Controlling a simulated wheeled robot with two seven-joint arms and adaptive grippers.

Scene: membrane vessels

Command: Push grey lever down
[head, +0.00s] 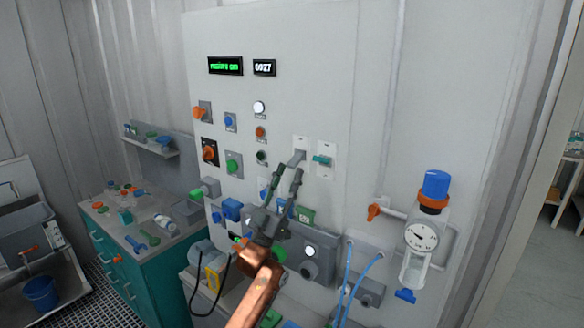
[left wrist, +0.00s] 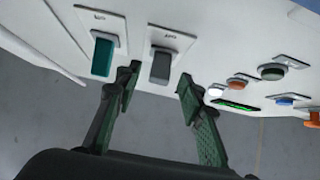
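The grey lever (head: 297,159) sticks out from a white plate on the tall control panel (head: 330,60), just left of a teal lever (head: 322,160). My left gripper (head: 286,180) is just below the grey lever, its two fingers pointing up toward it. The fingers are spread with a clear gap. In the left wrist view, the grey lever (left wrist: 163,66) lies in line with the gap between the green-padded fingertips (left wrist: 160,84). I cannot tell whether they touch it. The teal lever (left wrist: 102,57) is beside one fingertip. My right gripper is not in view.
Several knobs and buttons, such as an orange knob (head: 199,113), sit left of the levers. Boxes and a grey unit (head: 315,250) jut out below. A gauge (head: 421,236) with a blue-topped vessel is at right. A teal cabinet (head: 155,270) stands at left.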

